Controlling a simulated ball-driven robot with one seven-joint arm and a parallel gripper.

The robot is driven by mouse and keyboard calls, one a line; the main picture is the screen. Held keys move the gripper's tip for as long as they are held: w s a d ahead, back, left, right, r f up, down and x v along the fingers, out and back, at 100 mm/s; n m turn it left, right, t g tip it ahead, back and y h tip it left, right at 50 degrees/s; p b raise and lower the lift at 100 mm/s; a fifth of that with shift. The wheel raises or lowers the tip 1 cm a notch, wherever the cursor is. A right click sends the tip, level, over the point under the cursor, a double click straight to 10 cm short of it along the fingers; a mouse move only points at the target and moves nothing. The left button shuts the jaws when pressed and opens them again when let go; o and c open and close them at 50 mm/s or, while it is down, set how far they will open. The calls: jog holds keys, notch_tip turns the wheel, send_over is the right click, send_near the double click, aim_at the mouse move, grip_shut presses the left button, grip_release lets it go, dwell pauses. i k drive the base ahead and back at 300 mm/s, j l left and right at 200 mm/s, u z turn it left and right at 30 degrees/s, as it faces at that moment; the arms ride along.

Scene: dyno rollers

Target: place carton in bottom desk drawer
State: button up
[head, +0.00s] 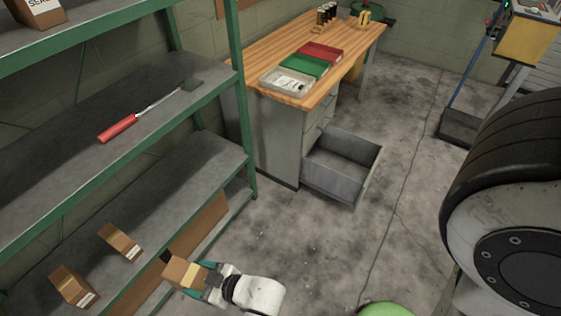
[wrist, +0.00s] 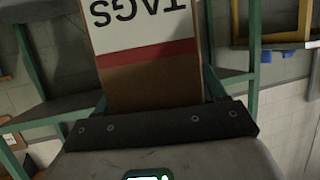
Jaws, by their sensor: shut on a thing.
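My gripper (head: 208,279) is shut on a small brown carton (head: 184,272) at the bottom of the head view, beside the lower shelf. In the wrist view the carton (wrist: 150,60) fills the upper middle and shows a white label reading TAGS, upside down, above a red band. The bottom desk drawer (head: 340,165) is pulled open from the grey pedestal of the desk (head: 275,140). The part of its inside that shows looks empty. My gripper is well apart from the drawer, nearer the camera and to its left.
A green-framed shelf (head: 100,190) stands at left, with two cartons (head: 72,287) (head: 121,242) on its lower board and a red-handled tool (head: 118,128) higher up. Trays (head: 288,81) lie on the desk. A tyre (head: 510,150) stands at right. The concrete floor (head: 390,220) between is clear.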

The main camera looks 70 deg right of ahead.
aim_at(321, 160)
jog(key=k+l+z, duration=0.2)
jog(key=l, duration=0.85)
jog(key=k+l+z, duration=0.15)
jog(key=l, duration=0.95)
jog(key=l+z, duration=0.2)
jog(key=l, duration=0.9)
